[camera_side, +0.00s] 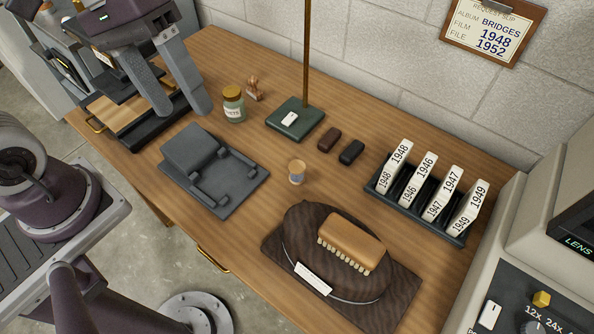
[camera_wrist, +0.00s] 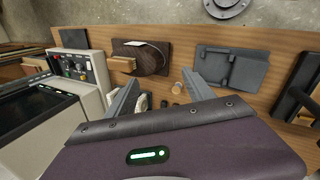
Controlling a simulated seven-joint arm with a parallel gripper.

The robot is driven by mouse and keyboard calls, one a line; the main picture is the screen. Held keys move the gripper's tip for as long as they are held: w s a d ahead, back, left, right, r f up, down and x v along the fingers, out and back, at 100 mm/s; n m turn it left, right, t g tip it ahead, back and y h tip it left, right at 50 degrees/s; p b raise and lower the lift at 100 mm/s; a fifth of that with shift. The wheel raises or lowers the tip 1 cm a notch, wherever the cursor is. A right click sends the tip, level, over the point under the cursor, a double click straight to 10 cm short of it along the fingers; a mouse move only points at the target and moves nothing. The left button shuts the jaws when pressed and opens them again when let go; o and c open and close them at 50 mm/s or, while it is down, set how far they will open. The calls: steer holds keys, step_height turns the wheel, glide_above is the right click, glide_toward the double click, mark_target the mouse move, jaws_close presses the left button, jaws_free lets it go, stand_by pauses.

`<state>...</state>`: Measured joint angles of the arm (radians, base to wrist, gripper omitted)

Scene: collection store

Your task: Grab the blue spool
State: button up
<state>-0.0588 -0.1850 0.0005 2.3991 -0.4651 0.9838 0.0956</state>
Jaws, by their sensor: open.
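No plainly blue spool stands out. A small spool-like piece (camera_side: 296,171) with a tan wooden top and a pale, faintly bluish side stands upright on the table, mid-table in the side view. A small tan piece (camera_wrist: 177,88) between my fingers' lines of sight in the wrist view looks like the same one, but it is too small to be sure. My gripper (camera_side: 182,108) is at the upper left of the side view, well apart from that piece. Its two grey fingers are spread and empty; they also show in the wrist view (camera_wrist: 162,80).
A grey slotted plate (camera_side: 235,182) lies left of the small piece. A dark wooden board (camera_side: 395,299) with a brush (camera_side: 352,240) is in front. A jar (camera_side: 233,106), a green-based post (camera_side: 305,122), two small dark blocks (camera_side: 329,139) and a dated-card rack (camera_side: 377,187) stand around it.

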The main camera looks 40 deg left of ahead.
steer(key=w+d+f+n+g+h, duration=0.3)
steer(key=w+d+f+n+h, duration=0.15)
steer(key=w, duration=0.25)
steer(key=n+t+h, duration=0.3)
steer(key=n+h, duration=0.2)
steer(key=n, duration=0.3)
glide_above(300, 169)
steer(key=s+a, duration=0.2)
step_height(300, 169, down, 14)
steer(key=f+n+t, duration=0.1)
steer(key=f, duration=0.2)
steer(key=a+f+n+t, duration=0.1)
steer(key=f+n, duration=0.1)
steer(key=f, duration=0.2)
steer(key=a+f+n, duration=0.1)
steer(key=f+n, duration=0.1)
steer(key=f, duration=0.2)
steer(key=shift+w+a+f+t+y, duration=0.1)
steer(key=shift+w+t+y, duration=0.25)
steer(key=shift+w+t, duration=0.05)
steer(key=shift+n, duration=0.35)
steer(key=x, duration=0.7)
steer(key=shift+w+a+f, duration=0.2)
steer(key=shift+w+f, duration=0.15)
steer(key=shift+f, duration=0.05)
steer(key=shift+c, duration=0.3)
jaws_close()
